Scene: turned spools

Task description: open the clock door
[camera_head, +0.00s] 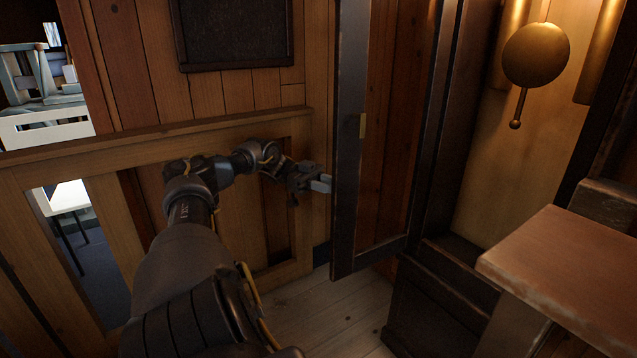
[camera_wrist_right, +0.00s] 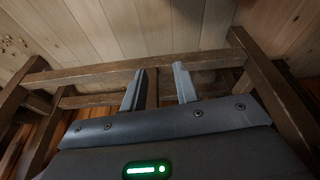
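The clock door (camera_head: 348,215), a tall dark frame, stands swung out from the clock case (camera_head: 440,280) in the head view. A small brass plate (camera_head: 362,126) is on its free edge. The case interior is exposed, with a brass pendulum (camera_head: 536,54) hanging inside. My left gripper (camera_head: 322,184) is at the left side of the door's free edge, its fingertips close to or partly behind the frame; contact and finger gap cannot be made out. My right gripper (camera_wrist_right: 158,88) shows only in the right wrist view, with its two fingers apart and nothing between them.
A wooden table or stool top (camera_head: 570,270) stands in front of the clock at the right. A panelled wood wall (camera_head: 150,60) is behind my left arm. Wooden rails and legs (camera_wrist_right: 90,75) lie close beyond my right gripper. Some plank floor (camera_head: 330,315) is clear below the door.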

